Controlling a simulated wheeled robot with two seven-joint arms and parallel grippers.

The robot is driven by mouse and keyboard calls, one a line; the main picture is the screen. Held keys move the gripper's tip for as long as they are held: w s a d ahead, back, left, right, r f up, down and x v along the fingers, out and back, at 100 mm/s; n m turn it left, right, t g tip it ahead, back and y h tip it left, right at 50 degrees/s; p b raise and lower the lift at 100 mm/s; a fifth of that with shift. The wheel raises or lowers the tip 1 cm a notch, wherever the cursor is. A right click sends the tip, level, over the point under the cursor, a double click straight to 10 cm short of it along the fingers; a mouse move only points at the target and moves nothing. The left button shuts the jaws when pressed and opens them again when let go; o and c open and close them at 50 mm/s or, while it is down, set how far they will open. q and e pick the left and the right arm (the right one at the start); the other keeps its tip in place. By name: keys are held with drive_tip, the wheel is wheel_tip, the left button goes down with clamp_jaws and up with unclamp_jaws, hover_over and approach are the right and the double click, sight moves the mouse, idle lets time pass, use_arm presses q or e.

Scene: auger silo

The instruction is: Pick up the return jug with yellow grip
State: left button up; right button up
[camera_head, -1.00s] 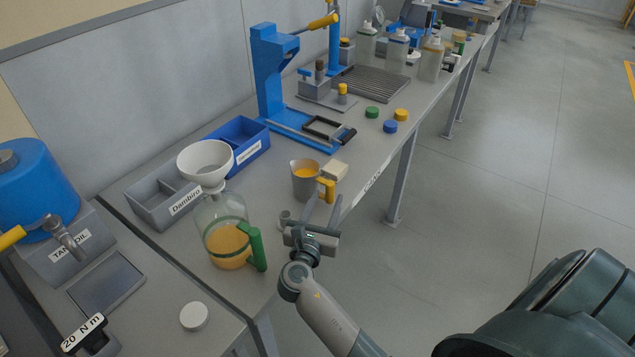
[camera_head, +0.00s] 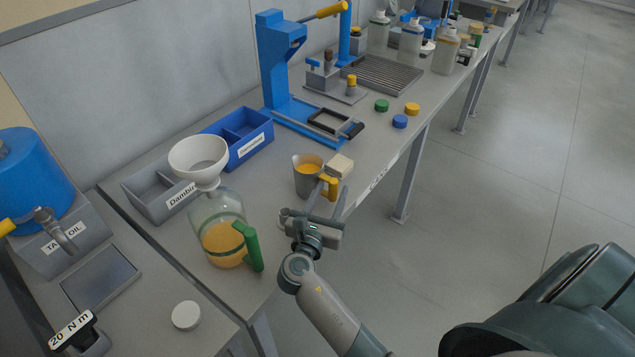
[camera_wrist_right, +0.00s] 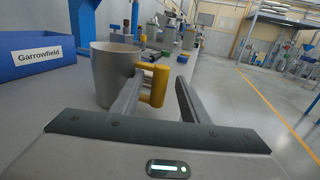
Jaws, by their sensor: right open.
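The return jug (camera_head: 305,180) is a grey cup with orange liquid inside and a yellow grip (camera_head: 331,186) on its right side. It stands upright near the front edge of the bench. My right gripper (camera_head: 325,203) is open, with its fingers pointing at the yellow grip. In the right wrist view the jug (camera_wrist_right: 113,75) is left of the fingers, and the yellow grip (camera_wrist_right: 157,82) lies between the open fingers (camera_wrist_right: 158,98), nearer the left one. I cannot tell whether a finger touches it. My left gripper is not in view.
A glass jug with a green handle (camera_head: 226,245) and white funnel (camera_head: 198,157) stands left of the gripper. A blue bin (camera_head: 250,146) and blue press (camera_head: 274,62) stand further back.

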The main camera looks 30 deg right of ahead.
clamp_jaws()
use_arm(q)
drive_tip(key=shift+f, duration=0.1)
use_arm(e)
drive_tip(key=shift+r, duration=0.1)
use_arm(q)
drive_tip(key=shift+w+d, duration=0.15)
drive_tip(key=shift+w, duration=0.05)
use_arm(e)
drive_tip(key=shift+r, duration=0.1)
drive_tip(key=shift+r, duration=0.2)
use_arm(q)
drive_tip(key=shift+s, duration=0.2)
use_arm(e)
drive_tip(key=s+d+r, duration=0.3)
drive_tip(key=d+r, duration=0.7)
drive_tip(key=d, duration=0.1)
idle(0.9)
drive_tip(key=shift+d+r, duration=0.15)
drive_tip(key=shift+r, duration=0.05)
